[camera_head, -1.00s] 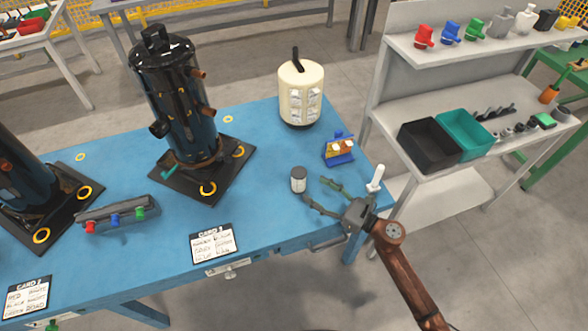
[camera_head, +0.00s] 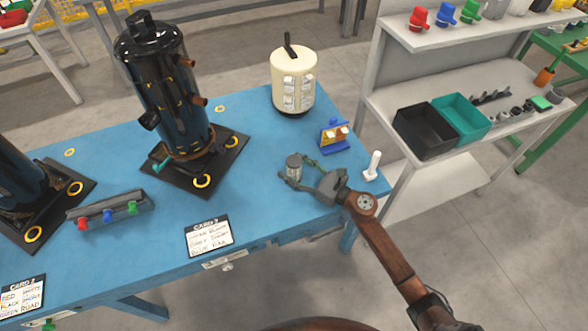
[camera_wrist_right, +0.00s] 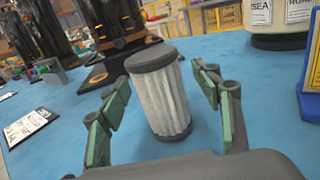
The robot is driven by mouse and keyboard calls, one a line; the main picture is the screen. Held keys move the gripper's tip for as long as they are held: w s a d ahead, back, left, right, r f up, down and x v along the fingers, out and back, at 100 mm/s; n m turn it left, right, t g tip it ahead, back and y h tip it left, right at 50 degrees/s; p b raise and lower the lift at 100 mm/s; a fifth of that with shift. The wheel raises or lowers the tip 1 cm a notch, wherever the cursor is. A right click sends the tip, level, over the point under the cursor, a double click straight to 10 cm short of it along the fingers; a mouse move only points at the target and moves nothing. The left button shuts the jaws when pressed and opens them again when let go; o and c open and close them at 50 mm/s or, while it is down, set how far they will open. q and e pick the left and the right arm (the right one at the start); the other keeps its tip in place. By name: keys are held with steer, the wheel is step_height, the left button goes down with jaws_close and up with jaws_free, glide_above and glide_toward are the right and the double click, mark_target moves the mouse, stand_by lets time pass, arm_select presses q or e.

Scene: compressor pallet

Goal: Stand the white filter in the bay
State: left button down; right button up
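The white filter (camera_head: 294,168) is a small pleated cylinder with dark grey end caps, standing on the blue table. It shows large in the right wrist view (camera_wrist_right: 158,95), tilted in the picture. My right gripper (camera_head: 298,173) is open around it, one finger on each side. In the right wrist view the green finger pads (camera_wrist_right: 160,92) show gaps to the filter on both sides. My left gripper is not in view. I cannot tell which place is the bay; a black tank stands on a dark base plate (camera_head: 222,160) to the left.
A cream tank (camera_head: 293,75) stands behind, with a blue-and-yellow block (camera_head: 334,136) nearer. A white upright piece (camera_head: 373,165) is at the table's right edge. A grey holder with coloured knobs (camera_head: 110,208) and a card (camera_head: 209,236) lie left. Shelves with bins stand right.

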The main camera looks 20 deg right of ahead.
steer(key=c, duration=1.3)
steer(key=shift+c, duration=0.4)
steer(key=shift+r, duration=0.15)
